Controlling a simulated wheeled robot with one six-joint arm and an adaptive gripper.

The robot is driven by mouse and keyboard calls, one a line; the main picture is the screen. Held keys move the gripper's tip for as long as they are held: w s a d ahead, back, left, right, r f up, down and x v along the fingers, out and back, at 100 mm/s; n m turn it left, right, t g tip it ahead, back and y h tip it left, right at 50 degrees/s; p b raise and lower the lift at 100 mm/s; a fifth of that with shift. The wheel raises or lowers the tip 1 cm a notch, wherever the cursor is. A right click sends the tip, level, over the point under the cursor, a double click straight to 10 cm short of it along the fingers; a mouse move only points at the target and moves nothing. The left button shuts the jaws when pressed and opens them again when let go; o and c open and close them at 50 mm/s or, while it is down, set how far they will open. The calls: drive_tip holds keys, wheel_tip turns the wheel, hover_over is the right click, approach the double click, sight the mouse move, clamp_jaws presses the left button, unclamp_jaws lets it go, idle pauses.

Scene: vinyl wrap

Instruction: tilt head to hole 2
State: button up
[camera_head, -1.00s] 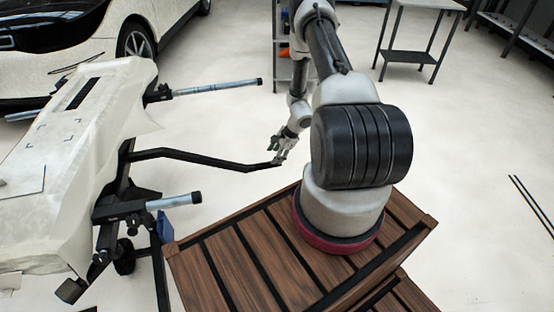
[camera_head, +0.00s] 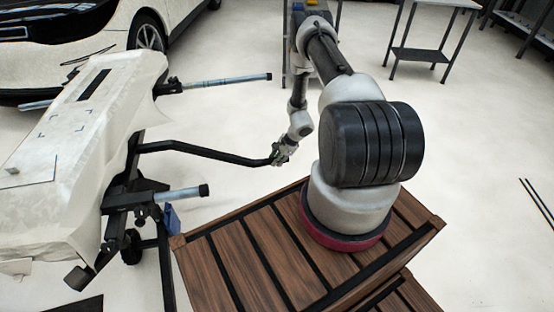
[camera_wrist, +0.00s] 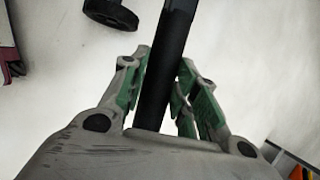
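The stand's tilting head carries a panel (camera_head: 60,150) covered in pale wrap, sloping at the left. A black bent handle bar (camera_head: 205,153) reaches right from the stand. My gripper (camera_head: 280,155) is at the bar's free end. In the wrist view, the black bar (camera_wrist: 165,75) runs between the green-padded fingers of my gripper (camera_wrist: 165,92), which are closed in on both sides of it. Hole 2 cannot be made out in either view.
Two clamp arms with grey tubes, an upper one (camera_head: 225,80) and a lower one (camera_head: 180,193), stick out above and below the bar. A slatted wooden platform (camera_head: 215,262) lies under my arm. A white car (camera_head: 110,50) stands behind. Floor to the right is open.

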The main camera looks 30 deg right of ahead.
clamp_jaws()
drive_tip(key=shift+g+h, duration=0.3)
drive_tip(key=shift+h, duration=0.6)
drive_tip(key=v, duration=0.3)
drive_tip(key=w+v, duration=0.1)
drive_tip(key=v, duration=0.2)
drive_tip(key=w+v, duration=0.1)
drive_tip(key=v, duration=0.3)
drive_tip(key=shift+a+r, duration=0.1)
drive_tip(key=shift+r, duration=0.1)
drive_tip(key=o, duration=0.8)
unclamp_jaws()
drive_tip(key=v, duration=1.2)
